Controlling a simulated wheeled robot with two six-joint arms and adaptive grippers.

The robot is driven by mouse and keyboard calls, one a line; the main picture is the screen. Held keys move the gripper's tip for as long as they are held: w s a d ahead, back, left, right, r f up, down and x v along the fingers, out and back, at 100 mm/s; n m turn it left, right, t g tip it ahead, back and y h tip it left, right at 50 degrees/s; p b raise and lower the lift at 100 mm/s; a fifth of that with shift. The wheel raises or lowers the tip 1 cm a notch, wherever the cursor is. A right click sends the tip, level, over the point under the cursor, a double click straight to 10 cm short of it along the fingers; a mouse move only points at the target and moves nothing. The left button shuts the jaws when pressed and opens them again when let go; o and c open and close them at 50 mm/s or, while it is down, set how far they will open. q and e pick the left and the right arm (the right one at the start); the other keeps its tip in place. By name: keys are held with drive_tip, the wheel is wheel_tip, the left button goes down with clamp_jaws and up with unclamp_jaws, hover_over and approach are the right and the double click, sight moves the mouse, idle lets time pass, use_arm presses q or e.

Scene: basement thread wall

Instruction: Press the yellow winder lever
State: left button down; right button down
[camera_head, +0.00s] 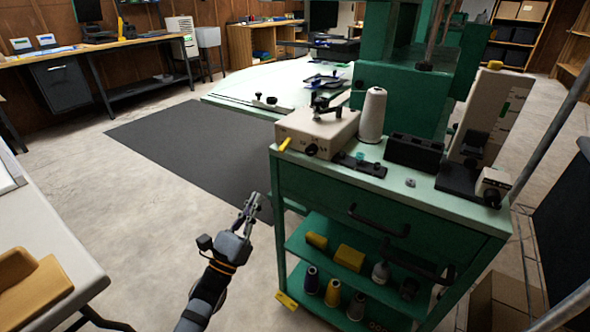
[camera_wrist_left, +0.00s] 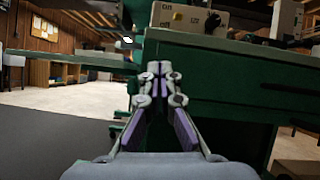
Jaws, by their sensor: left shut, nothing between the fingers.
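The yellow winder lever (camera_head: 285,144) sticks out from the front left of a beige winder box (camera_head: 318,130) on top of the green cart. My right gripper is not in view.
The green cart (camera_head: 380,205) carries a white thread cone (camera_head: 371,115), a black box (camera_head: 414,152) and shelves with several spools. A dark mat (camera_head: 185,150) lies on the floor. A white table (camera_head: 50,270) is at the left. Floor between table and cart is free.

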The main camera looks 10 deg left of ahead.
sight(285, 145)
use_arm(q)
drive_tip(key=m+h, duration=0.1)
drive_tip(key=d+r+m+h, duration=0.1)
drive_tip(key=m, duration=0.1)
drive_tip(key=shift+s+d+r, duration=0.1)
drive_tip(key=shift+s+r, duration=0.05)
drive_tip(key=shift+s, duration=0.2)
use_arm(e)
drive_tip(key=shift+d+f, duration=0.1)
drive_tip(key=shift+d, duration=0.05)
use_arm(q)
drive_tip(key=shift+w, duration=0.1)
drive_tip(key=p+x, duration=0.1)
drive_tip(key=x, duration=0.8)
drive_tip(key=shift+r, duration=0.15)
drive_tip(key=shift+w+d+r, duration=0.1)
drive_tip(key=shift+w+r, duration=0.1)
drive_tip(key=shift+w, duration=0.1)
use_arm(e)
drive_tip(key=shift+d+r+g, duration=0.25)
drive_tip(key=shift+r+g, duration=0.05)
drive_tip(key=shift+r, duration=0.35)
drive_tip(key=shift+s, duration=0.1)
